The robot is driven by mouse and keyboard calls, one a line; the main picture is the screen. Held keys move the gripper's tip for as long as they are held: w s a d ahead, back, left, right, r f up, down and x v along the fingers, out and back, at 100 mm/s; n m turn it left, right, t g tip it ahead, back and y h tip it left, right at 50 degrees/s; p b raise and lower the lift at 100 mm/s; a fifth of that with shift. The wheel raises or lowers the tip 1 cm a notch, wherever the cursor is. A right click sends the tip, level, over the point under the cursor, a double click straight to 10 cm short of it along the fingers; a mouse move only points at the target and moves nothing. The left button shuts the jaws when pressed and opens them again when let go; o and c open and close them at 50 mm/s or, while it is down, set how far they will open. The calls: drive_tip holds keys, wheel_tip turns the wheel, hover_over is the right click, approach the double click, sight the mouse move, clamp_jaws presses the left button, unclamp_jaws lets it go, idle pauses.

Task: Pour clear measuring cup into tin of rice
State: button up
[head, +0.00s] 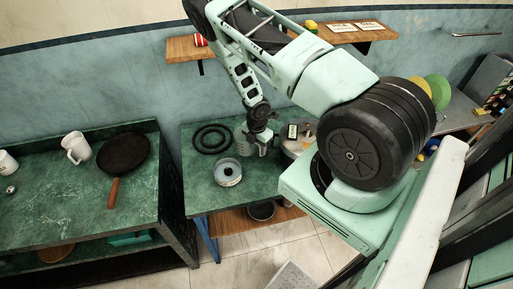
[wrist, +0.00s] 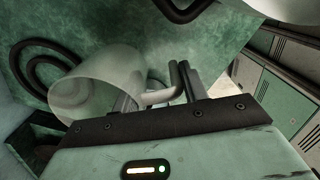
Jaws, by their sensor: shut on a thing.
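The clear measuring cup (head: 242,143) is in my gripper (head: 262,142) above the green counter. In the wrist view the see-through cup (wrist: 98,88) lies on its side in the picture, with its handle between the fingers of my gripper (wrist: 158,92). My gripper is shut on the handle. A round, low tin (head: 228,172) stands on the counter in front of the cup and slightly left of it in the head view. I cannot tell whether the cup holds anything.
Black hotplate rings (head: 211,139) lie behind the tin and show in the wrist view (wrist: 50,72). A round metal thing (head: 297,145) with small items stands right of my gripper. A frying pan (head: 123,153) and white mug (head: 75,147) are on the left counter.

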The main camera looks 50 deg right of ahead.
idle(0.4)
drive_tip(key=shift+r, duration=2.05)
